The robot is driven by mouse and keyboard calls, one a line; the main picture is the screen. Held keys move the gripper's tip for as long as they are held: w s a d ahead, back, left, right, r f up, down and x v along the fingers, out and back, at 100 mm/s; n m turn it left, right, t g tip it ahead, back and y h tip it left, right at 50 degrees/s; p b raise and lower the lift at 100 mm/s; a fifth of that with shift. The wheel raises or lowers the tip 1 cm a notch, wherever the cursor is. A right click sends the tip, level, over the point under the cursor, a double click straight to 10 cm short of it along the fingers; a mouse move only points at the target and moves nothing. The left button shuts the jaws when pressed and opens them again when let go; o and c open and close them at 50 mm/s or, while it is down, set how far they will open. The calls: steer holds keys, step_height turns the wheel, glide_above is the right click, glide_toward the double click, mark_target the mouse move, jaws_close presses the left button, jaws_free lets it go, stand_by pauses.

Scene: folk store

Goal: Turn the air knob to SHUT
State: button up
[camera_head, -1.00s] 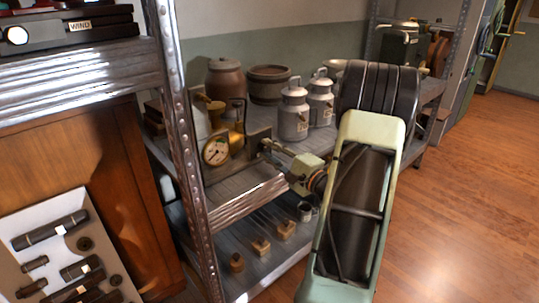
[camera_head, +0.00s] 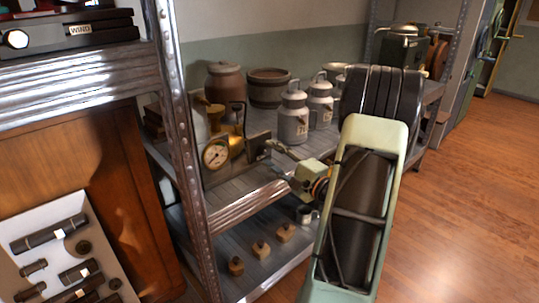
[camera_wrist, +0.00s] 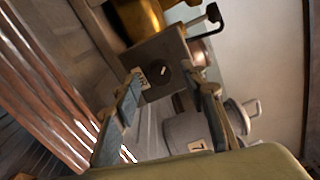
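The air knob (camera_wrist: 160,79) is a dark round knob with a short white mark, on a grey metal plate (camera_wrist: 177,52) in the wrist view. A small pale label (camera_wrist: 144,79) sits beside it; its lettering is too small to read. My gripper (camera_wrist: 170,78) is open, its two fingers spread on either side of the knob in the picture. Nothing is between them, and they appear short of the plate. In the head view my gripper (camera_head: 272,150) faces the plate (camera_head: 257,146) on the middle shelf; the knob cannot be made out there.
A brass pressure gauge (camera_head: 215,154) stands left of the plate. Grey milk cans (camera_head: 293,118) stand close behind and right of my gripper. A steel shelf post (camera_head: 181,130) rises at the left.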

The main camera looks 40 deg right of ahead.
steer(key=s, duration=1)
steer(key=shift+s+d+f, duration=0.25)
steer(key=shift+s+d, duration=0.1)
steer(key=shift+d, duration=0.05)
